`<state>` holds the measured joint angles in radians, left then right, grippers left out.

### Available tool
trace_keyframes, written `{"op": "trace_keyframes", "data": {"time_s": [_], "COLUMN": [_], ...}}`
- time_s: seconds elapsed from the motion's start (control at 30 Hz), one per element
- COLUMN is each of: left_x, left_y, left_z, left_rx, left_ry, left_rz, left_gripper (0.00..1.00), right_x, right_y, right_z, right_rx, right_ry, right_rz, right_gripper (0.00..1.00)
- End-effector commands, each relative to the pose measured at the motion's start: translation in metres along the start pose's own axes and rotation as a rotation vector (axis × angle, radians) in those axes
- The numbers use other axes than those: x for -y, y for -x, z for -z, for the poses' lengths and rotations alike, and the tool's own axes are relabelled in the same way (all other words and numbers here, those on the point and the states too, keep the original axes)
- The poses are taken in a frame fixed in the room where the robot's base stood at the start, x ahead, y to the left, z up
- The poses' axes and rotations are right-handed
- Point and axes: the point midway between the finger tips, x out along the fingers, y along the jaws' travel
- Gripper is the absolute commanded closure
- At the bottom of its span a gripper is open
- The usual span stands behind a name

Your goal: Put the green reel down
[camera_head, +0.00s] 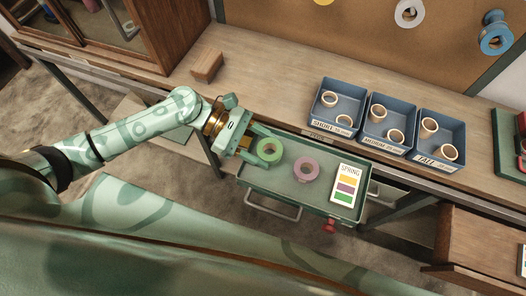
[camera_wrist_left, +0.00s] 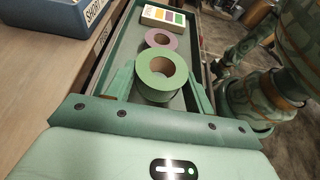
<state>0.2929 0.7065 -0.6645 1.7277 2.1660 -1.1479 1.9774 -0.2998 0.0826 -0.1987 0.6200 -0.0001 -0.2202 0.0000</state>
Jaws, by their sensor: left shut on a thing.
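The green reel (camera_head: 270,150) is at the left end of a green tray (camera_head: 307,201) in the head view. My left gripper (camera_head: 262,149) is shut on it, with a finger on each side. In the left wrist view the green reel (camera_wrist_left: 161,75) sits between the fingers of my left gripper (camera_wrist_left: 160,84). I cannot tell whether the reel touches the tray floor. A pink-purple reel (camera_head: 306,169) lies in the tray to the right of the green one. It also shows beyond it in the left wrist view (camera_wrist_left: 161,38). My right gripper is not in view.
A SPRING card (camera_head: 346,184) with coloured bars lies at the tray's right end. Three blue bins (camera_head: 377,144) with labels and tan rings stand on the bench behind. A wooden block (camera_head: 207,65) is at the back left. Reels hang on the board, including a blue one (camera_head: 495,33).

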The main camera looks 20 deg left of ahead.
Motion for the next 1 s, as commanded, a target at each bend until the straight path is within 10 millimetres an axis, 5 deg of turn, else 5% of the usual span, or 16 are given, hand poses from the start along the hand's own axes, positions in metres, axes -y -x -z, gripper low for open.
{"op": "trace_keyframes", "data": {"time_s": [0.2, 0.53, 0.57, 0.63, 1.0], "left_x": [-0.001, -0.001, -0.001, -0.001, -0.001], "left_y": [-0.013, -0.013, -0.013, -0.013, -0.006], "left_z": [0.034, 0.034, 0.034, 0.034, 0.031], "left_rx": [0.001, -0.001, -0.001, -0.001, -0.003], "left_ry": [0.005, 0.002, 0.001, 0.001, 0.001], "left_rz": [0.002, 0.001, 0.001, 0.001, 0.001], "left_gripper": [0.72, 0.72, 0.41, 0.25, 0.25], "right_x": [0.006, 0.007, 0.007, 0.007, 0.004], "right_y": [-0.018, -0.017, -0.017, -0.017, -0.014], "right_z": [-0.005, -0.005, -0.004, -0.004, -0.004], "right_rx": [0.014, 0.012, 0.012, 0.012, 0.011], "right_ry": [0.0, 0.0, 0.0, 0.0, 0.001], "right_rz": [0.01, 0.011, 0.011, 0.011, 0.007], "right_gripper": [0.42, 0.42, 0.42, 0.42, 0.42]}}
